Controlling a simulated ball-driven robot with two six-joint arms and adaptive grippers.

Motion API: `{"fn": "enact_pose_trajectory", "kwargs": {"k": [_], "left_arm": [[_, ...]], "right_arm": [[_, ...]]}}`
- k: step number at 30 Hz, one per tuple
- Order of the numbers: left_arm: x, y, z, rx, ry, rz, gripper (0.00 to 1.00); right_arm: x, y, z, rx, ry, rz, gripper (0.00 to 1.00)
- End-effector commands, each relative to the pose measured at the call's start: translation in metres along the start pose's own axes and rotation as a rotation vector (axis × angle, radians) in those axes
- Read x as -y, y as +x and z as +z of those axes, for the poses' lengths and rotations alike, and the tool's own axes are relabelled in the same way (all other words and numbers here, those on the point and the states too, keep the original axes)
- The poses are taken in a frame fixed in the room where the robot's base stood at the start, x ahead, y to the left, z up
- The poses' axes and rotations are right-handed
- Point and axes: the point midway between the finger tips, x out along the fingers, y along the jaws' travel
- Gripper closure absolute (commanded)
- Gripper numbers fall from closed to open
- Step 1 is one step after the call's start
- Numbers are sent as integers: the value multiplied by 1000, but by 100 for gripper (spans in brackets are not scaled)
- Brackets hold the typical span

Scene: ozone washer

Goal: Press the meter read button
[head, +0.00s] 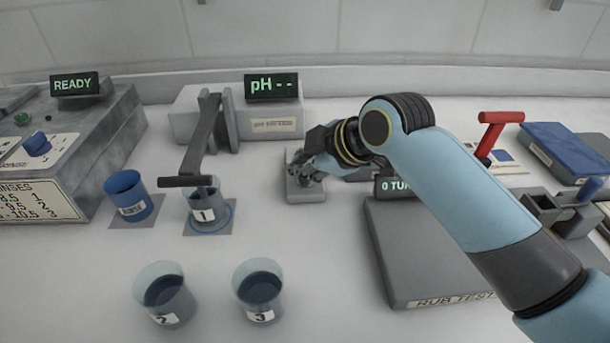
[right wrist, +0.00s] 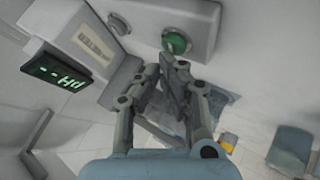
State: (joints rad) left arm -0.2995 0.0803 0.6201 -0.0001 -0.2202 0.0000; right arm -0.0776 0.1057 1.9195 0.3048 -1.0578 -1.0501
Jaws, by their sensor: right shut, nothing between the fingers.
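The green button (right wrist: 176,42) sits on a small grey box (right wrist: 198,20) in the right wrist view. In the head view the box (head: 307,196) stands on the bench in front of the pH meter (head: 272,124), and my gripper partly hides the button. The meter's display (head: 272,87) reads "pH --". My right gripper (head: 304,168) is over the box. In the right wrist view the fingertips (right wrist: 174,66) are together and empty, close to the button; I cannot tell whether they touch it. My left gripper is not in view.
A lever arm (head: 203,140) reaches over beaker 1 (head: 207,213), left of the box. A blue cup (head: 128,195) and beakers 2 (head: 165,291) and 3 (head: 258,287) stand nearby. A grey rub test slab (head: 425,260) lies right. The bench between the beakers and slab is clear.

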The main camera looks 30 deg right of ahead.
Motion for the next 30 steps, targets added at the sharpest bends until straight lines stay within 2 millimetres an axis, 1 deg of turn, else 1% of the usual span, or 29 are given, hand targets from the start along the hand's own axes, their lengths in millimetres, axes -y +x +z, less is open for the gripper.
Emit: {"fn": "enact_pose_trajectory", "kwargs": {"k": [20, 30], "left_arm": [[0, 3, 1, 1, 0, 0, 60], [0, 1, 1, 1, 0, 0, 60]], "right_arm": [[5, 6, 4, 1, 1, -1, 100], [4, 5, 4, 1, 0, -1, 100]]}}
